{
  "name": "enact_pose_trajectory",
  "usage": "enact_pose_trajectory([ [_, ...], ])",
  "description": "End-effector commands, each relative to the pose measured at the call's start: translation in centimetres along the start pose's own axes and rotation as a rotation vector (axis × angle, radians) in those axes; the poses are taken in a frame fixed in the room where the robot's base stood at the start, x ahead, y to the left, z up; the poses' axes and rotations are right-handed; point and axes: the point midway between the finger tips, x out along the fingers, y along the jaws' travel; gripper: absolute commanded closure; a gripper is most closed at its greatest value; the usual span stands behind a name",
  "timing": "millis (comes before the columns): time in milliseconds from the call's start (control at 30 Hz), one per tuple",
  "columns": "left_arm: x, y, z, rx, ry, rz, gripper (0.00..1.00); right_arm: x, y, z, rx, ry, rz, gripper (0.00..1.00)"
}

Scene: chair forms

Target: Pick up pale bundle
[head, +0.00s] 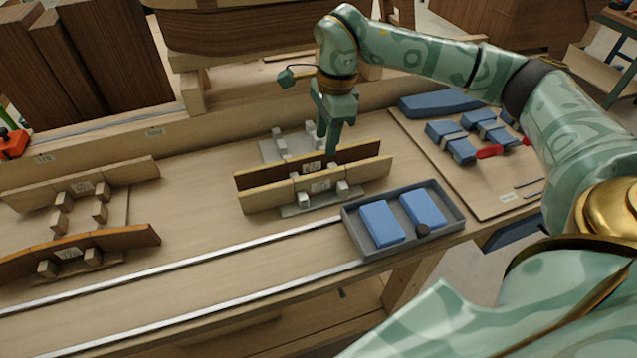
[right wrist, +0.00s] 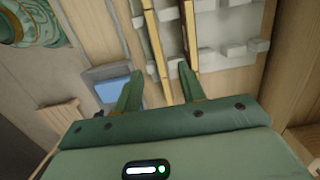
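My right gripper (head: 327,143) points down over this pair. In the right wrist view its two fingers (right wrist: 160,70) are apart with nothing gripped; the pale bundle (right wrist: 156,45) shows between them, and the darker bundle (right wrist: 189,35) is by the right finger. I cannot tell whether the fingers touch either. Another pale bundle (head: 80,186) stands in the left holder. My left gripper is not in view.
A grey tray (head: 352,228) with two blue blocks is at the front right, and also shows in the right wrist view (right wrist: 88,75). A brown-orange curved bundle (head: 80,241) stands at the front left. Blue clamped pieces (head: 450,140) lie on a board at right. Metal rails cross the bench front.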

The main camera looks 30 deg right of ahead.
Motion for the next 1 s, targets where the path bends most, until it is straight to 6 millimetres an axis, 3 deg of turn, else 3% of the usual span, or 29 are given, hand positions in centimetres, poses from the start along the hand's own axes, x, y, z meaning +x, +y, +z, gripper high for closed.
enact_pose_trajectory([
  [100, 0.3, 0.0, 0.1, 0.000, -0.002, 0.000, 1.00, 2.6, 0.1, 0.0, 0.001, -0.001, 0.004, 0.60],
  [367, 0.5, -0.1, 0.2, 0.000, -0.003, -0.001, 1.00, 4.9, 0.2, 0.2, -0.001, -0.002, 0.001, 0.60],
  [600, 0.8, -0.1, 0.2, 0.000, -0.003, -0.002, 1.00, 8.7, 0.5, 0.3, 0.000, -0.003, 0.002, 0.60],
  [900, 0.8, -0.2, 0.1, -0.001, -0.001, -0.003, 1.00, 9.3, 0.4, 0.3, 0.000, -0.002, -0.001, 0.60],
  [1000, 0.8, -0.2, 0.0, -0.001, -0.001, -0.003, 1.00, 9.2, 0.4, 0.3, -0.001, -0.003, -0.001, 0.88],
])
